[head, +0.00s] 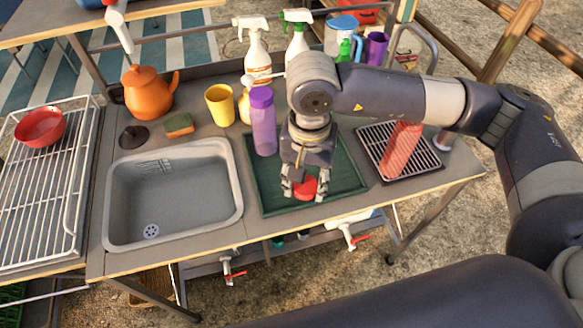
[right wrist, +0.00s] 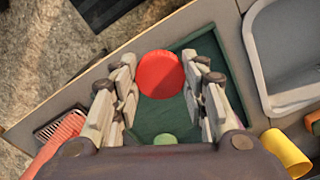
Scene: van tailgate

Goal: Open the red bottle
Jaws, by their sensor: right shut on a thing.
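The red bottle (head: 401,150) stands on the small wire drying rack at the right of the counter; my arm passes in front of its upper end, so its top is hidden. Its ribbed side also shows at the lower left of the right wrist view (right wrist: 58,143). My right gripper (head: 303,190) points down over the dark green tray (head: 349,184). It is shut on a round red cap (head: 306,188), which shows between the fingertips in the right wrist view (right wrist: 160,75). I cannot tell whether the cap touches the tray. My left gripper is not in view.
A purple bottle (head: 263,125) stands close left of my right gripper. The sink (head: 228,200), yellow cup (head: 220,106), sponge (head: 179,125) and orange teapot (head: 147,95) are farther left. Spray bottles (head: 258,58) stand behind. The tray's right part is clear.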

